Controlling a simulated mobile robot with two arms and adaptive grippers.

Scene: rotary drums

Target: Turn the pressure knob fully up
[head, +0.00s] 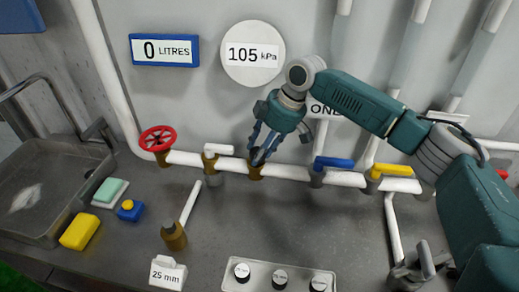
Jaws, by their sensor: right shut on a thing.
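My right gripper (262,155) reaches down from the right to the white pipe, below the pressure gauge. Its dark fingers are shut around the pressure knob, which they hide almost wholly. Only the brass fitting (255,173) under the fingertips shows, so the knob's turn angle cannot be seen. The round white pressure gauge (253,55) on the wall reads 105 kPa. My left gripper is not in view.
A red handwheel (157,139), a white-handled valve (218,149), a blue lever (334,163) and a yellow lever (391,170) sit along the pipe. A blue display (164,50) reads 0 litres. A sink (45,190) is at left. The front counter has bare room.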

